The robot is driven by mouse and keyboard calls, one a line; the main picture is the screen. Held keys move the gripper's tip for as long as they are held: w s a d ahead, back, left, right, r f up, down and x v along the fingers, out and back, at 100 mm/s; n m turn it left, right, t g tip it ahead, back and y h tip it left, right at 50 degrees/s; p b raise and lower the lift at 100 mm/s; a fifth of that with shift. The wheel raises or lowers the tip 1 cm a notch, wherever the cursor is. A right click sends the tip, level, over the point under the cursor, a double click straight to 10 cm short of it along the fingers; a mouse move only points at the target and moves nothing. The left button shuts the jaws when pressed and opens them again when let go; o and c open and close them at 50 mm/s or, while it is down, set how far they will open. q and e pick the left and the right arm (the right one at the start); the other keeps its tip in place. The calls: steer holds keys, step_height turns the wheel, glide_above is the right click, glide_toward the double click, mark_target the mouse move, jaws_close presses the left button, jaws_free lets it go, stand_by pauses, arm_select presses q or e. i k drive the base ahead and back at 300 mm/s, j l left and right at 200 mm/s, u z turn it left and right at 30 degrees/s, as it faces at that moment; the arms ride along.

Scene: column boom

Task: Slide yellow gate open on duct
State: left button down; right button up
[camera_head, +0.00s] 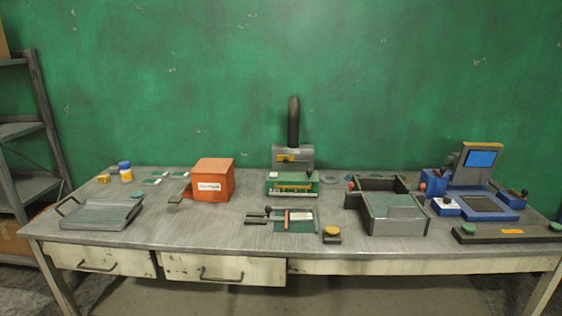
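A grey duct (305,152) stands at the back middle of the table, with a dark upright pipe (293,122) rising from it against the green wall. A small yellow piece, which looks like the gate (286,157), shows on the front of the duct, left of its middle. It is too small to tell how far open it is. The green box in front hides the duct's lower part. Neither of my grippers is in view.
A green box (292,188) stands right in front of the duct. An orange box (212,183) is to the left, a grey open bin (393,222) to the right. A tray (100,216), flat tools and a blue-based device (478,170) also occupy the table (190,235).

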mark_target(286, 160)
steer(key=i+u, duration=0.1)
steer(key=i, duration=0.55)
steer(key=i+l+u, duration=0.15)
steer(key=i, duration=0.55)
steer(key=i+l+u, duration=0.1)
steer(key=i, duration=0.55)
